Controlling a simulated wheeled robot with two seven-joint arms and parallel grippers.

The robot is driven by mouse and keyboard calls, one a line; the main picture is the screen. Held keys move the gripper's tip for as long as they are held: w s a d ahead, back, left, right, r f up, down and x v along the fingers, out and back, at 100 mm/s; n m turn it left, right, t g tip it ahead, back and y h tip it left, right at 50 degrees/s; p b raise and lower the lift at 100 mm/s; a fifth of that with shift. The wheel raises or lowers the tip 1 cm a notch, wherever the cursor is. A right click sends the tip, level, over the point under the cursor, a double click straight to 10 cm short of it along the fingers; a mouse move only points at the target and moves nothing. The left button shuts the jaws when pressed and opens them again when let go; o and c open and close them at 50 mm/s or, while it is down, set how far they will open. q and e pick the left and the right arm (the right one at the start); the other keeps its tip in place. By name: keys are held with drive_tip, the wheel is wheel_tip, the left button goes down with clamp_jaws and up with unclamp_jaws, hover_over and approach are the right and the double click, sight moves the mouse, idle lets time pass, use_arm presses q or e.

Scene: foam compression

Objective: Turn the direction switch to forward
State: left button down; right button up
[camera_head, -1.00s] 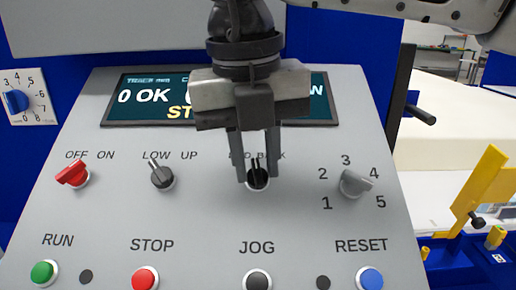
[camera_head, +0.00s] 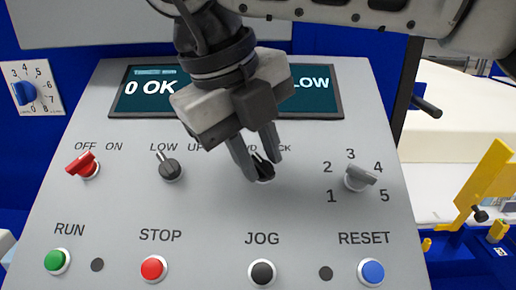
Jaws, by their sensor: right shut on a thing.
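The direction switch (camera_head: 264,172) is a black knob on the sloped grey panel, below a label that reads partly as "WD" and "CK". My right gripper (camera_head: 256,160) comes down from above with its fingers on both sides of the knob and is shut on it. The gripper is tilted, with its fingertips down and to the right of its body. The fingers hide part of the knob and the middle of its label. My left gripper is not in view.
The red OFF/ON switch (camera_head: 83,166) and LOW/UP switch (camera_head: 168,167) sit left, the grey numbered selector (camera_head: 358,178) right. Buttons line the bottom: green RUN (camera_head: 57,261), red STOP (camera_head: 153,268), black JOG (camera_head: 262,272), blue RESET (camera_head: 371,271). A display (camera_head: 314,91) is above.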

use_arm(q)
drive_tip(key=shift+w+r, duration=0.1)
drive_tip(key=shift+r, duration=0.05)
use_arm(e)
drive_tip(key=o, duration=0.7)
drive_tip(key=shift+c, duration=0.2)
